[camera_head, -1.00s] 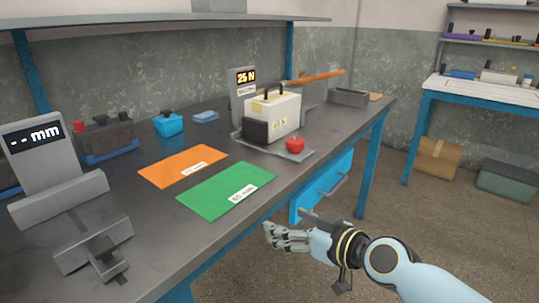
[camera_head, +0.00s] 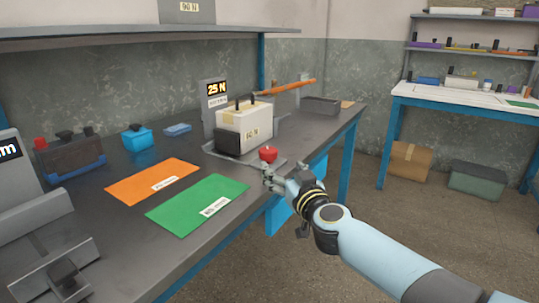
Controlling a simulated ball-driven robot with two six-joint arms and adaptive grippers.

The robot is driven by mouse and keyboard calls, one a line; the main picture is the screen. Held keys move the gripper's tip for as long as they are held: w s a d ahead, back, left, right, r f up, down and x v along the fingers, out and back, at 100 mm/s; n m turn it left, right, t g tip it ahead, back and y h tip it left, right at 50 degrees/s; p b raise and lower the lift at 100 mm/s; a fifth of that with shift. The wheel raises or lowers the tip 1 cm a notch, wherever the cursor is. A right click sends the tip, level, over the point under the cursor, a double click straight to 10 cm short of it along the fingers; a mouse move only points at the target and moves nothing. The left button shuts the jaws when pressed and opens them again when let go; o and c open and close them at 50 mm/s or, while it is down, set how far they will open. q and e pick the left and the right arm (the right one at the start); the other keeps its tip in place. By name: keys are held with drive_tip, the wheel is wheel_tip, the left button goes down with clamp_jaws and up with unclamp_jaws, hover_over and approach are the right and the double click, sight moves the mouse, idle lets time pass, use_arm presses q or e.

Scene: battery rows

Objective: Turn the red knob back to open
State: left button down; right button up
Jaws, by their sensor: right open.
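The red knob (camera_head: 268,153) sits at the front right of a grey fixture base (camera_head: 246,158) on the workbench. A cream block with a handle (camera_head: 245,124) stands on that fixture, beside a display (camera_head: 217,92) reading 25 N. My right gripper (camera_head: 269,177) is open just in front of and below the knob, near the bench's front edge. I cannot tell whether its fingers touch the knob; a small gap seems to show. My left gripper is out of view.
An orange mat (camera_head: 152,181) and a green mat (camera_head: 197,204) lie on the bench. A gauge (camera_head: 18,176) is at left.

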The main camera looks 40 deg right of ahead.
sight(272, 157)
drive_tip(key=b+x, duration=0.3)
drive_tip(key=x, duration=0.6)
drive_tip(key=shift+f, duration=0.15)
drive_tip(key=shift+w+d, duration=0.15)
drive_tip(key=shift+w, duration=0.4)
drive_tip(key=c, duration=1.2)
drive_tip(key=shift+o, duration=0.2)
drive_tip(key=shift+r+y, duration=0.2)
drive_tip(key=shift+y, duration=0.1)
